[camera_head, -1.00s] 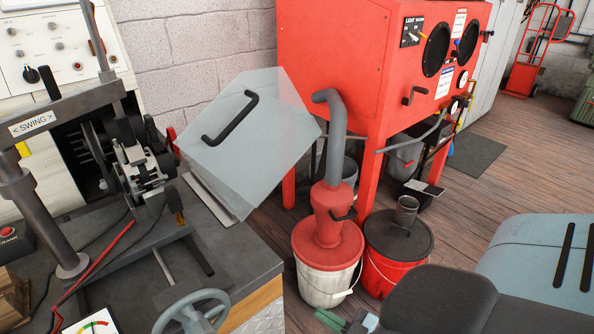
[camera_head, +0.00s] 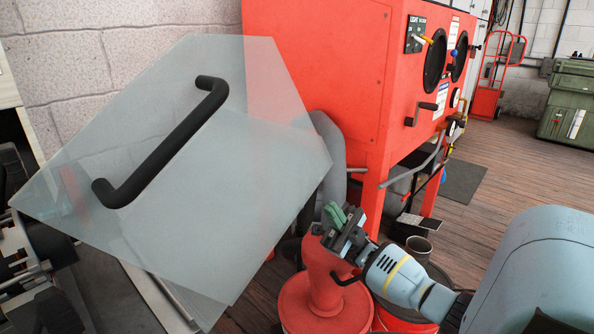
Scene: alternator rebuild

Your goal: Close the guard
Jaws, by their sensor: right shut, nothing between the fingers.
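The guard (camera_head: 235,150) is a clear, pale panel standing tilted up and open at the left of the head view. A black bar handle (camera_head: 165,145) runs slantwise across it. The guard's lower edge is near the bench at the lower left. My right gripper (camera_head: 335,217), with green fingertips, is shut and empty. It is to the right of the guard, apart from it in the picture, in front of the red dust collector. My left gripper is out of view.
A red blasting cabinet (camera_head: 320,60) stands behind the guard. A red cyclone dust collector (camera_head: 322,285) with a grey hose (camera_head: 330,150) is below my right gripper. Dark machine parts (camera_head: 45,290) lie at the lower left. Wooden floor is open at the right.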

